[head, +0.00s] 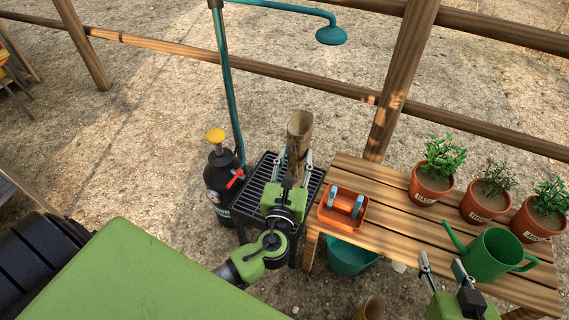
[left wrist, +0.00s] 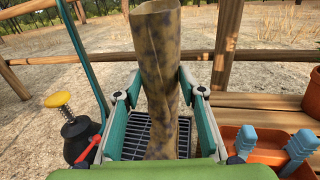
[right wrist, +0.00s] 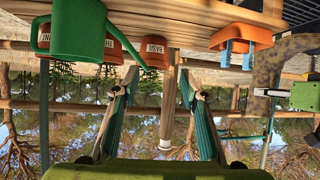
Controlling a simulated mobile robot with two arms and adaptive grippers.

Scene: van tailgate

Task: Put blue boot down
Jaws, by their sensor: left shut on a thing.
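A tall boot (head: 299,130), mottled brown and olive as if muddy, stands upright in my left gripper (head: 294,162). The grate also shows behind the boot in the left wrist view (left wrist: 136,130). My right gripper (head: 441,264) is open and empty beside the green watering can (head: 490,255); its spread fingers show in the right wrist view (right wrist: 160,105).
A wooden bench (head: 400,220) right of the grate holds an orange tray (head: 330,218) with blue-grey pieces and potted plants (head: 432,185). A black pump sprayer (head: 222,178) and teal shower pipe (head: 228,85) stand left. A teal bucket (head: 347,258) and another brown boot (head: 371,307) are lower.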

